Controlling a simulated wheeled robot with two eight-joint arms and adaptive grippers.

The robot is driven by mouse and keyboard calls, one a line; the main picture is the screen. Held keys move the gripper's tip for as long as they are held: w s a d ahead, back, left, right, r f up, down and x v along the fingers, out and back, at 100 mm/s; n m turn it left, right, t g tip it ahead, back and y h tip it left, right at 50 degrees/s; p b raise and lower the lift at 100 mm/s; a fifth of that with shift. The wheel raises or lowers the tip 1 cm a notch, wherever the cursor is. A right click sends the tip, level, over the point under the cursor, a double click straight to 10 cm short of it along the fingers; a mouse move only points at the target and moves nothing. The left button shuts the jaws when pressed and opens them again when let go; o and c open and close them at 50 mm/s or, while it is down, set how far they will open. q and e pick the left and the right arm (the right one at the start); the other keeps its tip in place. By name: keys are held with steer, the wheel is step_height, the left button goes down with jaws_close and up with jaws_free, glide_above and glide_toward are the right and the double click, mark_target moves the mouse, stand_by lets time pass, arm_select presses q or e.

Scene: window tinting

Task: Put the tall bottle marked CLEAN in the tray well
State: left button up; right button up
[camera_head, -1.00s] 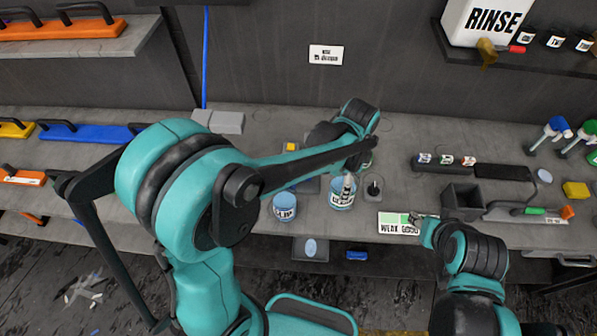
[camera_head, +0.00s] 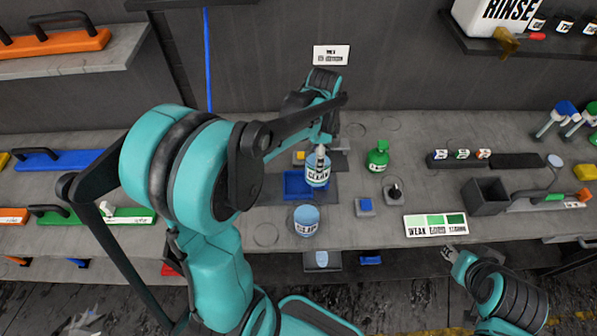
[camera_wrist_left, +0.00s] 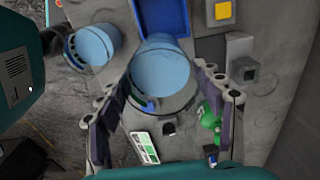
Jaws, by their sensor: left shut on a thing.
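The tall bottle marked CLEAN (camera_head: 317,172) is pale blue and about upright. My left gripper (camera_head: 322,143) is shut on its upper part. In the left wrist view the bottle (camera_wrist_left: 160,75) is between the two dark fingers (camera_wrist_left: 163,100). The blue tray (camera_head: 290,190) lies on the bench just left of and partly behind the bottle; its far end shows in the wrist view (camera_wrist_left: 160,17). Whether the bottle's base touches anything cannot be told. My right gripper (camera_head: 449,254) is at the bench's front edge, its fingers too small to read.
A shorter blue bottle marked SLIP (camera_head: 306,221) stands in front of the tray. A green bottle (camera_head: 378,157) stands to the right. A WEAK/GOOD colour chart (camera_head: 435,225) lies near the front edge. A grey bin (camera_head: 485,196) is farther right.

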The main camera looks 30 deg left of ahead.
arm_select(q)
steer(key=s+a+f+b, duration=0.1)
steer(key=a+f+b, duration=0.1)
steer(key=a+f, duration=0.3)
step_height(320, 180, down, 3)
steer(key=shift+s+a+r, duration=0.2)
steer(key=shift+s+a, duration=0.1)
steer(key=shift+a, duration=0.05)
steer(key=shift+f, duration=0.2)
steer(key=o, duration=1.3)
